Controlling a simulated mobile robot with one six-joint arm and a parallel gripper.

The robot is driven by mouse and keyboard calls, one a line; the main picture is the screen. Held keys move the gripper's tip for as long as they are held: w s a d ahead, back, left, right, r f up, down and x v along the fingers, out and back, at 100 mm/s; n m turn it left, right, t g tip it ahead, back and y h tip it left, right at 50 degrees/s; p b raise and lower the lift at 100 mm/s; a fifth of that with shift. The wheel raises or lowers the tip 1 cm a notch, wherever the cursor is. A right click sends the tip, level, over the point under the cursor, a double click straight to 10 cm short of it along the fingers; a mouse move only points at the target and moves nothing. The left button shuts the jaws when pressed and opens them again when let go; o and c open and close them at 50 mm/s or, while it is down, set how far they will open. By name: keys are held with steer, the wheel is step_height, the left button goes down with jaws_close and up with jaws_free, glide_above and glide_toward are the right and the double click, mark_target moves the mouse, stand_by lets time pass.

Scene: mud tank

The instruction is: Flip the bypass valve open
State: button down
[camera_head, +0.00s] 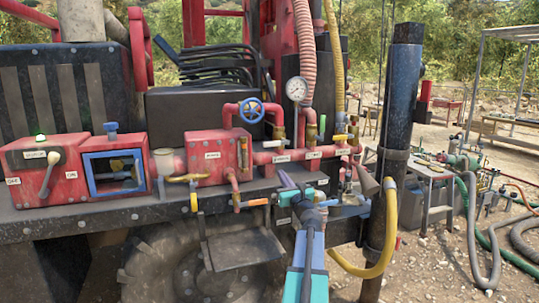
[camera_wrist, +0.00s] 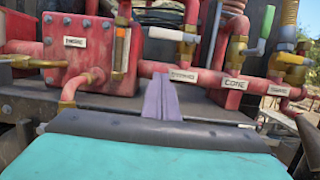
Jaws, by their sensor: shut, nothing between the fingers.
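My gripper (camera_head: 286,179) is shut and empty, its purple fingers pointing up toward the red manifold pipe. In the wrist view the fingers (camera_wrist: 160,80) stand together just before the pipe, left of its first label. Several lever valves sit on the pipework. A white-lever valve (camera_wrist: 172,34) is above the fingertips, its lever slanting slightly. I cannot tell by label which is the bypass valve.
A red box (camera_head: 212,165) stands left of my gripper. A blue handwheel (camera_head: 251,110) and a pressure gauge (camera_head: 296,89) rise above the pipe. A dark post (camera_head: 392,130) and a yellow hose (camera_head: 385,245) are close on the right. A steel ledge (camera_head: 130,217) runs below.

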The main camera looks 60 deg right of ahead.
mark_target(277, 144)
steer(key=shift+w+r, duration=0.1)
steer(key=shift+w, duration=0.05)
steer(key=w+d+r+p, duration=0.5)
steer(key=w+r, duration=0.1)
steer(key=w, duration=0.1)
steer(key=shift+w+d+r, duration=0.2)
steer(key=shift+w+d, duration=0.05)
steer(key=shift+d, duration=0.1)
stand_by(0.9)
stand_by(0.4)
steer(key=shift+s+d+r+m, duration=0.15)
steer(key=shift+s+m, duration=0.1)
steer(key=shift+m, duration=0.05)
